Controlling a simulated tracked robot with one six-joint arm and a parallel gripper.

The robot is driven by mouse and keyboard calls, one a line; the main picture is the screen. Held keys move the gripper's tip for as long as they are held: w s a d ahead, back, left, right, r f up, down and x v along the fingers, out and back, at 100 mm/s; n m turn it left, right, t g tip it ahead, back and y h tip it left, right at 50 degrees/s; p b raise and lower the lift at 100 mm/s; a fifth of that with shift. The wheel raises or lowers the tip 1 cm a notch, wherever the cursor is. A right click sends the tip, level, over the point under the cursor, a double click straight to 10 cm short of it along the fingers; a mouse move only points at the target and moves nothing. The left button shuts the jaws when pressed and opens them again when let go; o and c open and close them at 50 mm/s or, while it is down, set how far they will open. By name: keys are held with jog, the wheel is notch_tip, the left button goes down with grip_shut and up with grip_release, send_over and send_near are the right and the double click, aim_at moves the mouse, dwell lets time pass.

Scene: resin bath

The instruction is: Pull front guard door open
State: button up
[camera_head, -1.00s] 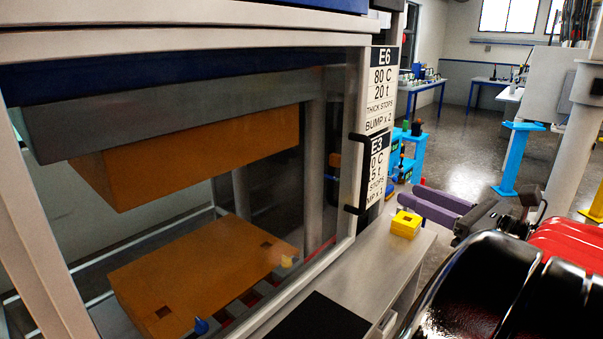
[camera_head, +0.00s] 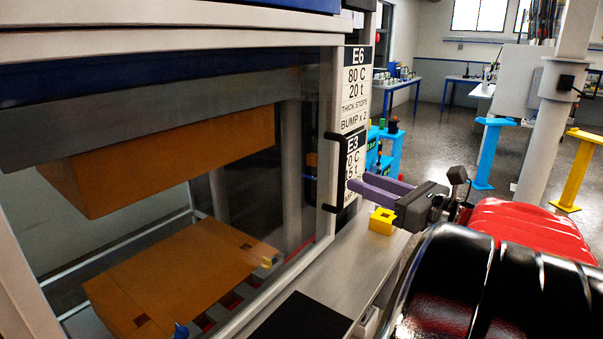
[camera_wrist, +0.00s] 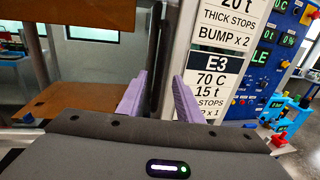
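The front guard door (camera_head: 150,270) is a clear pane in a light frame on the press, and it looks shut. Its black bar handle (camera_head: 327,172) is upright on the right part of the frame, beside the E6 and E3 label cards. My gripper (camera_head: 362,187) is just right of the handle, with purple fingers pointing at it. In the wrist view the two purple fingers (camera_wrist: 158,98) are apart, and a dark upright bar, apparently the handle (camera_wrist: 154,62), shows between them. I cannot tell whether they touch it.
A grey ledge (camera_head: 345,262) below the door holds a yellow block (camera_head: 381,220) under my gripper and a black mat (camera_head: 302,318). Blue (camera_head: 487,155) and yellow (camera_head: 577,170) stands are on the open floor to the right.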

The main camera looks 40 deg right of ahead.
send_over(340, 205)
jog(key=shift+w+d, duration=0.3)
jog(key=shift+w, duration=0.1)
grip_shut()
dwell(0.5)
jog(key=shift+d, duration=0.1)
